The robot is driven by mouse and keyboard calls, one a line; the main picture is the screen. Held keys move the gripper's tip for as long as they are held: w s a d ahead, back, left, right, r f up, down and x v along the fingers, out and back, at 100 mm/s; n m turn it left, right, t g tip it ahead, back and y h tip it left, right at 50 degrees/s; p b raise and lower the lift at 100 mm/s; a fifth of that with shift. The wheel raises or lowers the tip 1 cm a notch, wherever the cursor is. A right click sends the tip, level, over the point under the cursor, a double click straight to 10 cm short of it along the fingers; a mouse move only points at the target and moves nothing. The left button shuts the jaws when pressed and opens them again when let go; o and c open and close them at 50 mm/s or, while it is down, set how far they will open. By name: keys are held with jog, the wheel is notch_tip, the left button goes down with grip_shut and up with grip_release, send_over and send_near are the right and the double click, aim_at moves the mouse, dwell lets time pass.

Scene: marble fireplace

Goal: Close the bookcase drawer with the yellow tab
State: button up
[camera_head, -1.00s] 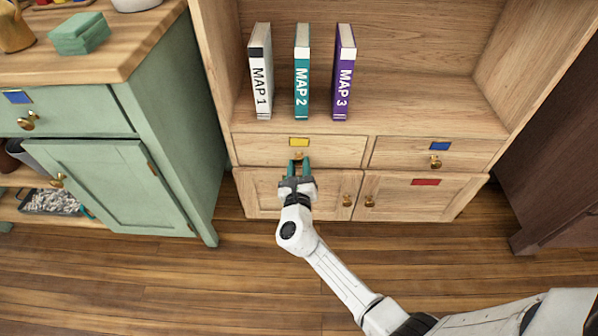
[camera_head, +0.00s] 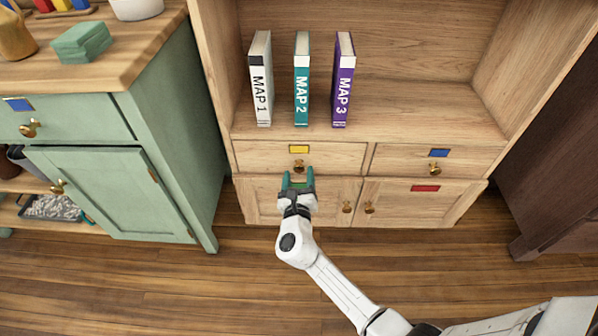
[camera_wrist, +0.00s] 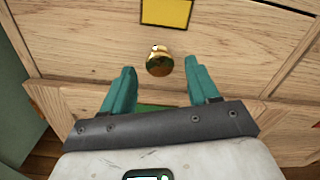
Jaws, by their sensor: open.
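The drawer with the yellow tab (camera_head: 299,149) is the left of the two drawers below the bookcase shelf. Its front (camera_head: 340,158) looks about level with the drawer beside it, with no clear gap seen. Its brass knob (camera_head: 299,166) sits under the tab. In the wrist view the yellow tab (camera_wrist: 166,12) and knob (camera_wrist: 159,61) are straight ahead. My gripper (camera_head: 298,173) is open and empty, just below and in front of the knob. Its teal fingers (camera_wrist: 160,78) stand on either side of the knob's line, apart from it.
The drawer with a blue tab (camera_head: 439,153) is to the right. Below are two doors with knobs, the right one with a red tab (camera_head: 425,189). Several map books stand on the shelf. A green cabinet (camera_head: 110,190) is at the left. The wooden floor in front is clear.

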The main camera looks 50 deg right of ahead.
jog(key=p+v, duration=0.2)
jog(key=v, duration=0.7)
jog(key=shift+p, duration=0.35)
jog(key=shift+s, duration=0.1)
